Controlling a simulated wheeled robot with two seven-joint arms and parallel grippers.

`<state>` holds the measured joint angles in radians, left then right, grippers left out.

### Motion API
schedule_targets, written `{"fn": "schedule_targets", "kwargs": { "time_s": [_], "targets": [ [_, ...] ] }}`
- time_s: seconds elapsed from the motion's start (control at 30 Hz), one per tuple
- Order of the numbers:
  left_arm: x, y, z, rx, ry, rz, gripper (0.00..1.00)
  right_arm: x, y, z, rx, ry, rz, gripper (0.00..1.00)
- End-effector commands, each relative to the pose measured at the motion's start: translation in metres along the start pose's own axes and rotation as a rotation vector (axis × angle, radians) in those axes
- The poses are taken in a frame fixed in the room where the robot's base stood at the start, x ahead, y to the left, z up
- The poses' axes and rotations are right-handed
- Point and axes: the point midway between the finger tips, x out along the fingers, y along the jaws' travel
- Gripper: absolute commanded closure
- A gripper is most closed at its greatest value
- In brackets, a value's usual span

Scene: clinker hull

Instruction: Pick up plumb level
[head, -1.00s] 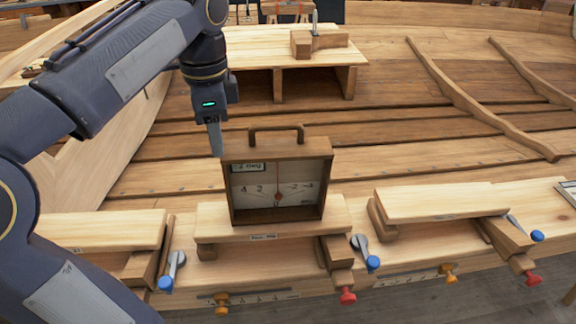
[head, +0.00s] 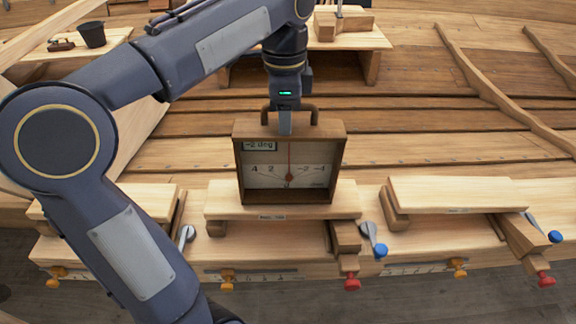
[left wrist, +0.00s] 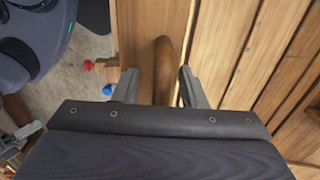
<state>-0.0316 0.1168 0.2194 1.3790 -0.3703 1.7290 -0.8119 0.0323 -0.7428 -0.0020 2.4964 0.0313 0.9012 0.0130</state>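The plumb level (head: 265,182) is a wooden box with a pale dial, a red needle and a small "-2 deg" label. It stands upright on a light plank (head: 225,200) at the middle of the bench, with an arched wooden handle (head: 315,115) on top. My left gripper (head: 285,128) points down at the middle of this handle. In the left wrist view, the handle (left wrist: 163,62) lies between the two fingers of my left gripper (left wrist: 157,76), with gaps visible on both sides. That gripper is open. My right gripper is in neither view.
Another plank (head: 455,195) lies to the right and one (head: 150,197) to the left. Blue-knobbed levers (head: 380,248) and red knobs (head: 352,284) line the front edge. Behind is a raised bench (head: 375,40) with wooden blocks. A dark cup (head: 92,36) stands at the back left.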

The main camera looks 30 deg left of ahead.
Motion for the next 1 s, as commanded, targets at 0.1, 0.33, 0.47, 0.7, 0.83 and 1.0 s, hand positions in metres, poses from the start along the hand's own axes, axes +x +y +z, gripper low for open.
{"fn": "schedule_targets", "kwargs": {
  "time_s": [0.1, 0.33, 0.47, 0.7, 0.83, 1.0],
  "targets": [
    [0.0113, -0.0001, 0.0003, 0.0, -0.001, 0.0, 0.62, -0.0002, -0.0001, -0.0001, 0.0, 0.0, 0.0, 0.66],
    [0.0135, -0.0003, 0.0001, 0.0, -0.001, 0.0, 0.62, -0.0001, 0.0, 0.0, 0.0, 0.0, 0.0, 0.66],
    [0.0134, -0.0003, 0.0, 0.0, -0.001, 0.0, 0.76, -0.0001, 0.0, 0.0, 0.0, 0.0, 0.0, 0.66],
    [0.0133, -0.0003, 0.0, 0.001, -0.001, 0.0, 1.0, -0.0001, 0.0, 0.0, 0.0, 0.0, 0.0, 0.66],
    [0.0133, -0.0003, -0.0001, 0.001, -0.001, 0.0, 1.0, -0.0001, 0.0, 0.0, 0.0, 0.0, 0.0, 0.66],
    [0.0132, -0.0003, -0.0001, 0.001, -0.001, 0.0, 1.0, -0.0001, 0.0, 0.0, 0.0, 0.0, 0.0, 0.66]
  ]
}}
